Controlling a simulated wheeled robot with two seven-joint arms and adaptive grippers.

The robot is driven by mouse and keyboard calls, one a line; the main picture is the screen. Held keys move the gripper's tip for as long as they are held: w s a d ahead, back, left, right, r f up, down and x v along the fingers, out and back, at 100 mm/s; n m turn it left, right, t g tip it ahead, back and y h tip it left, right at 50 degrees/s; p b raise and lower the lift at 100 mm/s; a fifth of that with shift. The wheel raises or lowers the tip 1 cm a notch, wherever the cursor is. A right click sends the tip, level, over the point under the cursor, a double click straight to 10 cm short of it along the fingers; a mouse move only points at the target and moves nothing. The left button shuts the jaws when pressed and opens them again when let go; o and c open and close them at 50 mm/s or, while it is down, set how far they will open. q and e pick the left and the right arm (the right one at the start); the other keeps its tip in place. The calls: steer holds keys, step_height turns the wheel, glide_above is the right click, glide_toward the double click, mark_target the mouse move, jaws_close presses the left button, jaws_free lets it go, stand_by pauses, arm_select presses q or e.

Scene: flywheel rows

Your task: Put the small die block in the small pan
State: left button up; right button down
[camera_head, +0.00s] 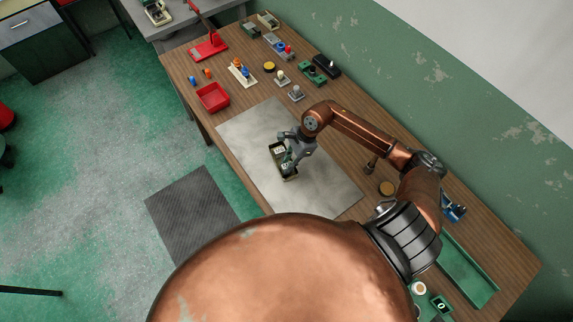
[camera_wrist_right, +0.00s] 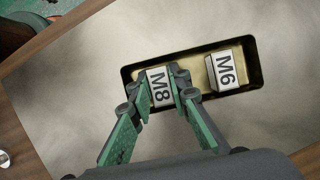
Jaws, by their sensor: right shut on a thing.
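A small rectangular pan with a dark rim and brass-coloured inside (camera_wrist_right: 197,62) lies on a grey mat. It also shows in the head view (camera_head: 291,178). My right gripper (camera_wrist_right: 162,86) is shut on a pale block marked M8 (camera_wrist_right: 159,90), at the left end of the pan. I cannot tell whether this block touches the pan's floor. A second pale block, marked M6 (camera_wrist_right: 224,71), sits in the pan's right part, apart from the gripper. In the head view my right gripper (camera_head: 286,160) partly hides the pan and blocks. My left gripper is not in view.
The grey mat (camera_head: 245,135) around the pan is clear. A red tray (camera_head: 213,97), a red stand (camera_head: 209,47) and several small parts stand at the bench's far end.

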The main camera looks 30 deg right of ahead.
steer(key=shift+f, duration=0.2)
steer(key=c, duration=2.1)
jaws_free()
steer(key=shift+r, duration=0.15)
steer(key=shift+d+r, duration=0.1)
steer(key=shift+r, duration=0.1)
steer(key=b+v, duration=0.1)
steer(key=v, duration=1)
steer(key=shift+r+b, duration=0.3)
steer(key=shift+d, duration=0.1)
